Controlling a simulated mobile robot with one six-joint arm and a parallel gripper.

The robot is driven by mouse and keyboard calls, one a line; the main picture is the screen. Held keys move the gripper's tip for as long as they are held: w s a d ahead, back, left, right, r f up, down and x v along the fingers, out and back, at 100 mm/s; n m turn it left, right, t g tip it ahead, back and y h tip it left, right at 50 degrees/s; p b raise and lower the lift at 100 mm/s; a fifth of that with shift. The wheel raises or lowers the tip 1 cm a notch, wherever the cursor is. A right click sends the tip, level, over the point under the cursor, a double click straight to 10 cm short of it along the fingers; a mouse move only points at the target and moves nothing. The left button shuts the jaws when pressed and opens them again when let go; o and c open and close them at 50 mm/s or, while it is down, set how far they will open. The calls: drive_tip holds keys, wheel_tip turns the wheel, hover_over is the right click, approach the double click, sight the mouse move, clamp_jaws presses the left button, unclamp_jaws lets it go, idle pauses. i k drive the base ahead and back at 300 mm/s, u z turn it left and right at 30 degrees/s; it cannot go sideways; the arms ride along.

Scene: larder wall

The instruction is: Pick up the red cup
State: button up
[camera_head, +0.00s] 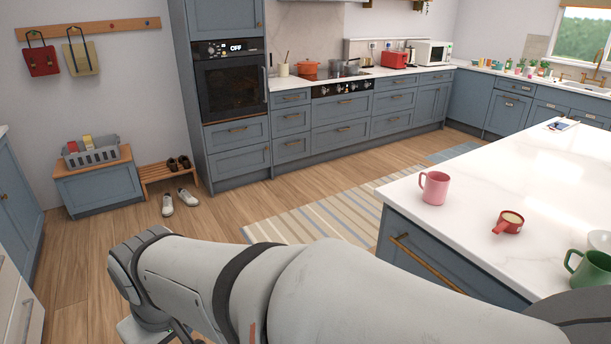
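A small red cup (507,228) is on the white marble island top (545,180). A green mug (592,272) stands to the lower right of the red cup, cut off by the picture edge. My grey arm crosses the bottom of the picture, to the left of and below the cups. My gripper's fingers do not show. Nothing touches the red cup.
A white mug or bowl (601,240) is partly cut off behind the green mug. The island's drawer front with a brass handle (425,262) faces my arm. A striped rug (318,215) lies on the floor. The island top around the red cup is mostly clear.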

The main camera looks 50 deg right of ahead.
sight(505, 226)
drive_tip(key=i, duration=1.25)
drive_tip(key=z, duration=4.2)
drive_tip(key=i, duration=1.65)
